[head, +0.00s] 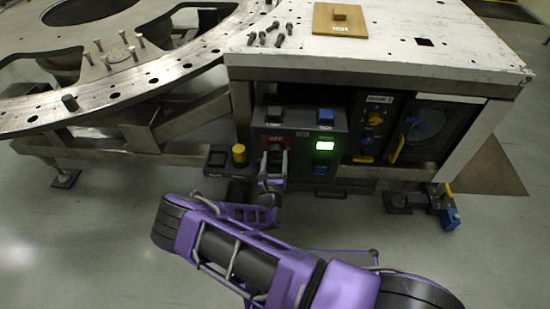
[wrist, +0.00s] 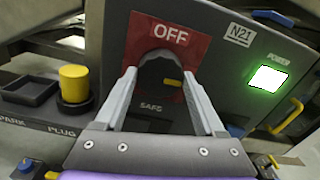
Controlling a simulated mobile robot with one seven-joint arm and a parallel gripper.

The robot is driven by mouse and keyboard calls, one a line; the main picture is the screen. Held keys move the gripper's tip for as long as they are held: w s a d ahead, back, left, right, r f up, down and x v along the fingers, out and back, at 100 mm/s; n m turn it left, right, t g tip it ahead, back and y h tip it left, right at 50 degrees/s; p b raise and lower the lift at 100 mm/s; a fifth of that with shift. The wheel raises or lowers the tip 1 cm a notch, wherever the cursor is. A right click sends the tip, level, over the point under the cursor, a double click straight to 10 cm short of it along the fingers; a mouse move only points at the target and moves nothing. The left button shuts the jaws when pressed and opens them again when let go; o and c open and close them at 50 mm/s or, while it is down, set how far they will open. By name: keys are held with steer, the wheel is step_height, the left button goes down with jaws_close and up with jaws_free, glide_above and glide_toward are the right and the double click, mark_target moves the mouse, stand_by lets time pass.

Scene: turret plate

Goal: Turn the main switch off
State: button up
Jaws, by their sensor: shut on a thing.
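The main switch is a dark rounded knob (wrist: 158,70) with a small yellow mark, on the front of a dark panel (wrist: 225,75). A red plate reading OFF (wrist: 169,37) sits behind and above it, and SAFE is lettered below. My gripper (wrist: 160,78) has one finger on each side of the knob and is shut on it. A green power lamp (wrist: 267,79) is lit right of the switch.
A yellow plug (wrist: 74,84) stands on a ledge left of the panel, beside an empty park tray (wrist: 30,88). A white bench top (head: 385,45) overhangs the panel. A unit with yellow handles (head: 398,148) is to the right. Open floor lies in front.

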steer(key=n, duration=0.8)
steer(key=shift+n, duration=0.4)
steer(key=n, duration=0.4)
steer(key=shift+n, duration=0.3)
steer(key=shift+n+b, duration=0.4)
steer(key=shift+n, duration=1.6)
steer(key=o, duration=1.3)
steer(key=shift+o, duration=0.2)
